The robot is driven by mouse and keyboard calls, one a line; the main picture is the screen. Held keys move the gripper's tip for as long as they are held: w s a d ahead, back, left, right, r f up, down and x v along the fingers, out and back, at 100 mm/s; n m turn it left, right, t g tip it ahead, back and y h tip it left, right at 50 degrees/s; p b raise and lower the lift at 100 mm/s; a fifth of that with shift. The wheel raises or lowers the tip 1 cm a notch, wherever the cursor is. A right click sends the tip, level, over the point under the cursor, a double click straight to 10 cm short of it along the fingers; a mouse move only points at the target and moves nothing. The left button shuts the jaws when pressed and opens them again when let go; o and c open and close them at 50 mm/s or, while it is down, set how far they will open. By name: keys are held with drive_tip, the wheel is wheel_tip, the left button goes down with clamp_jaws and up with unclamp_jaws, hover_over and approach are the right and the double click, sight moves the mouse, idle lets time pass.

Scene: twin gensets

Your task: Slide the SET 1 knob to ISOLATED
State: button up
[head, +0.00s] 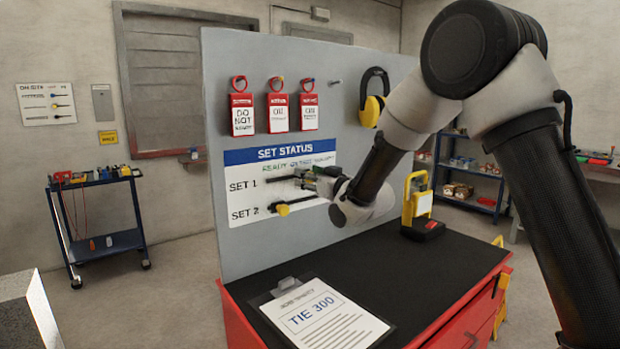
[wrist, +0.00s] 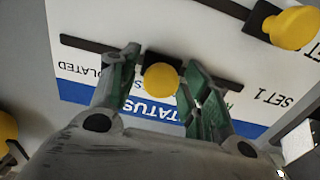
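The SET STATUS panel (head: 245,180) is on the upright grey board, with a row for SET 1 and a row for SET 2. In the wrist view it appears upside down. The yellow SET 1 knob (wrist: 160,78) sits partway along its dark slot (wrist: 80,44), between the slot's two ends. My gripper (wrist: 161,62) is open, with one green-padded finger on each side of this knob and narrow gaps between. In the head view my gripper (head: 318,180) covers the SET 1 knob. The yellow SET 2 knob (head: 283,209) is below, and in the wrist view (wrist: 293,28) at upper right.
Red tags (head: 277,108) and yellow earmuffs (head: 372,108) hang above the panel. A clipboard (head: 325,318) and a yellow lockout-like device (head: 418,205) rest on the black bench top (head: 385,265). A blue cart (head: 100,215) stands at left.

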clamp_jaws()
drive_tip(key=w+d, duration=0.5)
drive_tip(key=d, duration=0.2)
drive_tip(key=shift+w+d, duration=0.2)
drive_tip(key=shift+w, duration=0.15)
drive_tip(key=shift+r, duration=0.1)
drive_tip(key=shift+o, duration=1.2)
unclamp_jaws()
drive_tip(key=shift+w+d, duration=0.1)
drive_tip(key=v, duration=1.2)
